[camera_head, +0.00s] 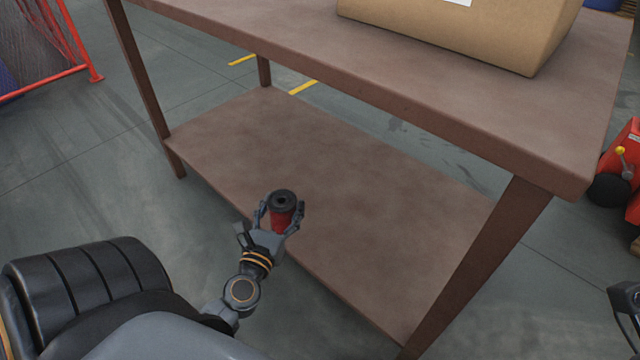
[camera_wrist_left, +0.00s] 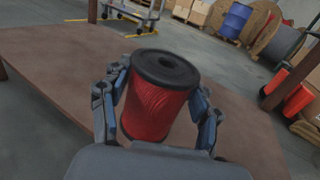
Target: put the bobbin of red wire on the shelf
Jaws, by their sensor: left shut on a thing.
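The bobbin of red wire (camera_head: 282,213) has a black end flange and a red wound body. My left gripper (camera_head: 281,218) is shut on it, with its fingers on both sides of the bobbin. The bobbin also shows upright and slightly tilted in the left wrist view (camera_wrist_left: 158,96), between the fingers. In the head view it is at the near edge of the brown lower shelf (camera_head: 330,185) of a table. I cannot tell whether its bottom touches the shelf. Part of my right gripper (camera_head: 626,298) shows at the right edge, and its jaw state is unclear.
The brown table top (camera_head: 390,75) is above the shelf and carries a cardboard box (camera_head: 470,28). Table legs (camera_head: 480,265) stand at the corners. The lower shelf is otherwise clear. A red machine (camera_head: 632,165) is at the right, and a red fence (camera_head: 45,50) at the upper left.

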